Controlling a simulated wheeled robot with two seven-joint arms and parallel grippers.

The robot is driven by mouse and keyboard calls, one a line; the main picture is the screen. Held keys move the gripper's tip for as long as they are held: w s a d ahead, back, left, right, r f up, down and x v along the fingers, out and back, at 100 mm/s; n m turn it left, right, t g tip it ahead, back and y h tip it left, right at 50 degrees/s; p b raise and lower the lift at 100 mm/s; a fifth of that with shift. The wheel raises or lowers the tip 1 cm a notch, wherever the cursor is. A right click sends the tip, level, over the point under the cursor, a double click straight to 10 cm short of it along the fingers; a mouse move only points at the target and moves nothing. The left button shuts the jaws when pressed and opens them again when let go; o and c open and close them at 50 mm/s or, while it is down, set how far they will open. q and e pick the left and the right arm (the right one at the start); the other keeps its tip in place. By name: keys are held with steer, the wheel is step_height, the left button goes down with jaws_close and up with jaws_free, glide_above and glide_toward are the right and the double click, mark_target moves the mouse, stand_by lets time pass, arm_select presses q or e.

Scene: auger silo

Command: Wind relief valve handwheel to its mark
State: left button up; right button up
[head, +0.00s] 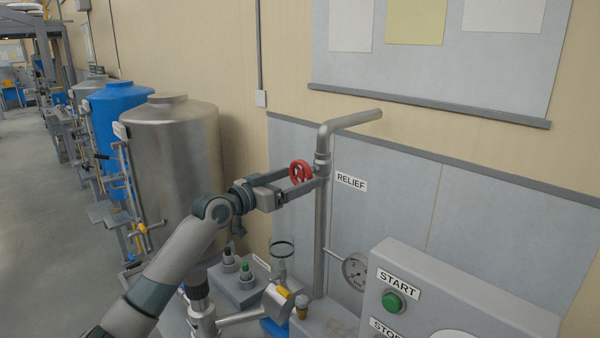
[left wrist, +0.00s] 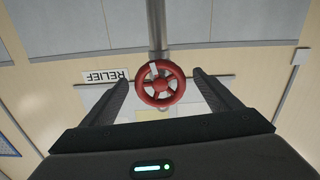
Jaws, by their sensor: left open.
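The red relief valve handwheel (head: 300,172) sits on the grey vertical pipe (head: 320,225), beside the RELIEF label (head: 351,182). My left gripper (head: 300,181) is open around or just in front of the handwheel. In the left wrist view the handwheel (left wrist: 160,85) lies between the two spread fingers, with a visible gap on each side. A pale mark or pointer (left wrist: 154,70) shows at the wheel's upper left. In the head view the finger partly hides the wheel. My right gripper is not in view.
A grey console with a green START button (head: 393,301) stands at the lower right. A steel tank (head: 175,160) stands at the left behind my arm.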

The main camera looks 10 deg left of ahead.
arm_select(q)
steer(key=shift+x, duration=0.85)
steer(key=c, duration=1.1)
steer(key=shift+n+p, duration=0.3)
steer(key=n+p, duration=0.1)
steer(key=n, duration=0.1)
steer(key=n+p, duration=0.1)
steer(key=n, duration=0.2)
steer(key=shift+d+r, duration=0.15)
steer(key=shift+d, duration=0.05)
steer(key=n+p, duration=0.3)
steer(key=n, duration=0.1)
steer(key=shift+s+n, duration=0.1)
steer(key=shift+n, duration=0.2)
